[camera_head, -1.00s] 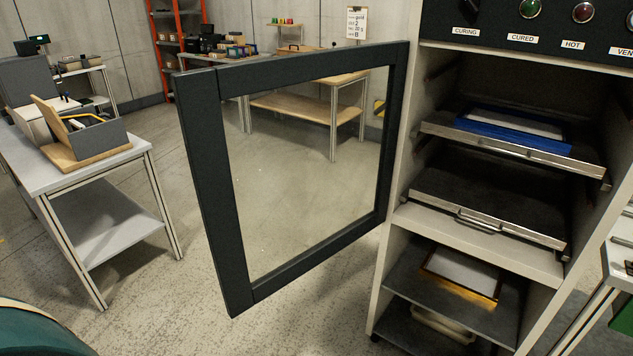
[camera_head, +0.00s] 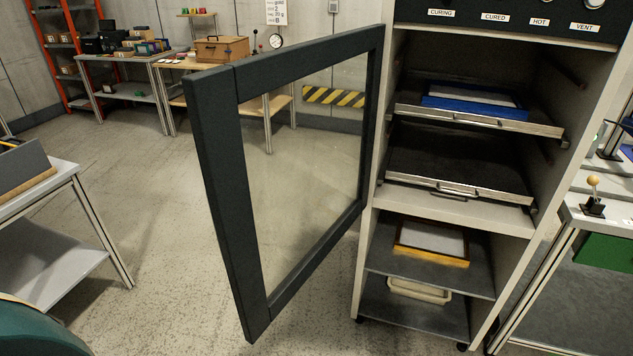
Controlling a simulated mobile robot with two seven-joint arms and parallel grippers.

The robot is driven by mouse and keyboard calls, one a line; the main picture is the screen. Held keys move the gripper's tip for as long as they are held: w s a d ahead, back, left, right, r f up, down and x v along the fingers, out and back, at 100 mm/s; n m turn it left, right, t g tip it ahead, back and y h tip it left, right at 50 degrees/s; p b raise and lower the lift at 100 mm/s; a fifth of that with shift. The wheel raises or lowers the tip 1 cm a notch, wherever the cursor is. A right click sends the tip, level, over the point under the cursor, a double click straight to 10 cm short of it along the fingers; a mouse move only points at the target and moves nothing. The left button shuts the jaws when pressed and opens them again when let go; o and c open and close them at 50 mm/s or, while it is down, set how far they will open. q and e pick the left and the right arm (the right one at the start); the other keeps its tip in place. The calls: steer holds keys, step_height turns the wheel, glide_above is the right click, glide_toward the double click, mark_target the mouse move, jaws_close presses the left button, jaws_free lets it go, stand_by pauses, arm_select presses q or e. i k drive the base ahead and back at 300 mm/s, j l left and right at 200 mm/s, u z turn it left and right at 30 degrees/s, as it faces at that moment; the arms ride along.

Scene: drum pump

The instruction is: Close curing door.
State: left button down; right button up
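The curing door (camera_head: 222,190) is a dark frame around a clear pane. It stands wide open, swung out to the left of the curing cabinet (camera_head: 365,240) and hinged at the cabinet's left front edge. The cabinet's upper chamber is exposed. A blue-framed screen (camera_head: 473,102) lies on its upper pull-out shelf (camera_head: 415,112). The lower pull-out shelf (camera_head: 480,170) in the chamber looks empty. Neither of my grippers shows in the view.
A grey table (camera_head: 65,185) stands at the left, with free floor between it and the door. Below the chamber are an orange-framed screen (camera_head: 433,243) and a pale tray (camera_head: 419,291). A bench with a ball-topped lever (camera_head: 593,190) stands at the right.

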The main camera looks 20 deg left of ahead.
mark_target(212, 96)
steer(key=j+z, duration=0.25)
steer(key=j, duration=0.3)
steer(key=k+j+z, duration=0.25)
steer(key=j, duration=0.25)
steer(key=j+z, duration=0.4)
steer(key=j, duration=1.35)
